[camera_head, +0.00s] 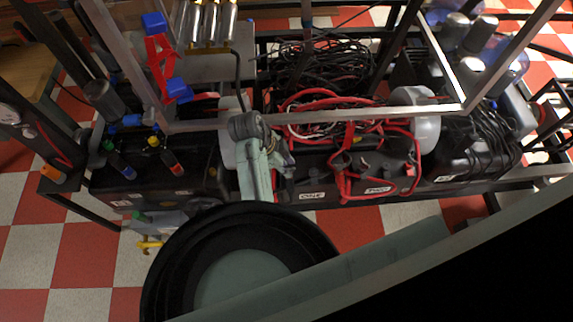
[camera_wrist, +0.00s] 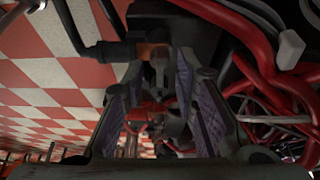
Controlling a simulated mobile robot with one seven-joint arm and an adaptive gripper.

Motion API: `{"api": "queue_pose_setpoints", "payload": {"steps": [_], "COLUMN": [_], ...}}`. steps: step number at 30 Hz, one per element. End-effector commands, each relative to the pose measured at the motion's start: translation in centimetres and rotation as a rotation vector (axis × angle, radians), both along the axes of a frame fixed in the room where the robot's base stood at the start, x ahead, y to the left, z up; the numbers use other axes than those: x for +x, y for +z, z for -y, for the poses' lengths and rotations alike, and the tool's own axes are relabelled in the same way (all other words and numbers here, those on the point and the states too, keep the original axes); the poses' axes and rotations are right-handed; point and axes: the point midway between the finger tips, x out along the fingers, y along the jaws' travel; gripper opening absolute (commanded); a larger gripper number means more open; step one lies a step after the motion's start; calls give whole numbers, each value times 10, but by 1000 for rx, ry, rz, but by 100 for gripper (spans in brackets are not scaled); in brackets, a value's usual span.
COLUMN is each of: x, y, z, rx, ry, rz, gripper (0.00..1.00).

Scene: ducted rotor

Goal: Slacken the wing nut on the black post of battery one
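Battery one, with its "ONE" label (camera_head: 312,195), is a dark box in the middle of the head view. My gripper (camera_head: 282,162) reaches over its left end, and the post there is hidden in this view. In the wrist view my gripper (camera_wrist: 160,88) has its two purple-padded fingers apart. Between and beyond the fingertips is a small grey piece (camera_wrist: 158,62), which may be the wing nut, beside a copper-orange lug (camera_wrist: 149,49). A black cable end (camera_wrist: 112,51) runs to the lug from the left. I cannot tell whether either finger touches the grey piece.
Battery two, labelled "TWO" (camera_head: 378,190), stands to the right. Red cables (camera_head: 345,160) loop over both batteries, and thick red cables (camera_wrist: 250,50) run close to the right finger. Screwdrivers (camera_head: 118,158) stand in a black box at left.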

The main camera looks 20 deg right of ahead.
Motion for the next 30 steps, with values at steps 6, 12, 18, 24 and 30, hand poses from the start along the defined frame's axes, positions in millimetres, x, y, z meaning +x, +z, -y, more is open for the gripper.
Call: {"api": "queue_pose_setpoints", "payload": {"steps": [6,12,18,24,30], "x": [0,0,0,0,-1], "y": [0,0,0,0,1], "z": [0,0,0,0,0], "rx": [0,0,0,0,0], "ry": [0,0,0,1,34], "rz": [0,0,-1,0,-2], "gripper": [12,0,0,0,0]}}
